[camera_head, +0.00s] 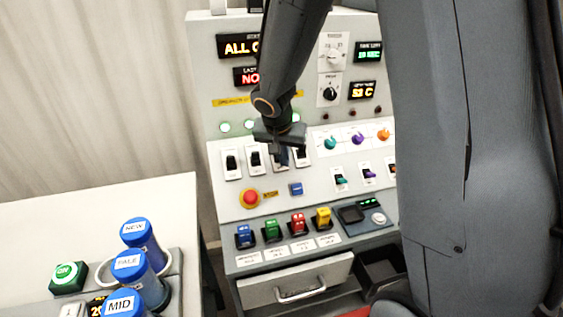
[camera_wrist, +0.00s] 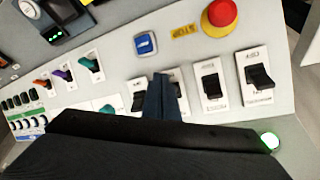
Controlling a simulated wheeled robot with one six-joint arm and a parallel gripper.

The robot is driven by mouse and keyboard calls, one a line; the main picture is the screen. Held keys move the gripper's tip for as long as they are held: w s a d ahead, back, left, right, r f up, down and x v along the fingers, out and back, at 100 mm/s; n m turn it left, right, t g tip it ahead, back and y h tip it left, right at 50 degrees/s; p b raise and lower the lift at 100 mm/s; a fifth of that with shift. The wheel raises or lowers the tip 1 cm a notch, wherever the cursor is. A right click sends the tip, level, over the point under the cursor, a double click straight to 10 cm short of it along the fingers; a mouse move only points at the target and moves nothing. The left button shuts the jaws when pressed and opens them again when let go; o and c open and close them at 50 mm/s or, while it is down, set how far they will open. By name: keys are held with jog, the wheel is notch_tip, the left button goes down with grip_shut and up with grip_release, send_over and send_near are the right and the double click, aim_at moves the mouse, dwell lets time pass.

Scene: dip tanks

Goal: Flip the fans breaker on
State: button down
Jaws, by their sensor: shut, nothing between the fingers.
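A row of black breaker switches on white plates runs across the sloped panel. In the head view, the leftmost breaker (camera_head: 231,163) and its neighbour (camera_head: 255,159) are clear, and the rightmost breaker (camera_head: 302,155) shows beside my gripper (camera_head: 281,155). The third breaker from the left is mostly hidden behind the fingers. In the wrist view the row appears reversed, with the leftmost breaker (camera_wrist: 260,77) at the right end. My gripper (camera_wrist: 161,96) is shut and empty, its fingertips over or close to the third breaker. Contact cannot be told. The labels are too small to tell which is fans.
A red stop button (camera_head: 250,198) and a blue button (camera_head: 296,189) sit below the breakers. Coloured knobs (camera_head: 357,138) are to the right. Coloured rockers (camera_head: 298,223) line the lower edge, above a drawer (camera_head: 296,287). Blue-capped jars (camera_head: 140,240) stand at lower left.

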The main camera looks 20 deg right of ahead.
jog(key=shift+f+b, duration=0.95)
jog(key=shift+b, duration=0.25)
jog(key=shift+w+r, duration=0.3)
jog(key=shift+w, duration=0.35)
jog(key=shift+w+r+p, duration=0.25)
jog(key=shift+w+p, duration=0.15)
jog(key=shift+w+r, duration=0.15)
jog(key=shift+w+d+f, duration=0.1)
jog(key=shift+w+f, duration=0.2)
jog(key=shift+s+r, duration=0.35)
jog(key=shift+s, duration=0.4)
jog(key=shift+s+r, duration=0.3)
jog(key=shift+s, duration=0.45)
jog(key=shift+s+r, duration=0.35)
jog(key=shift+s, duration=0.4)
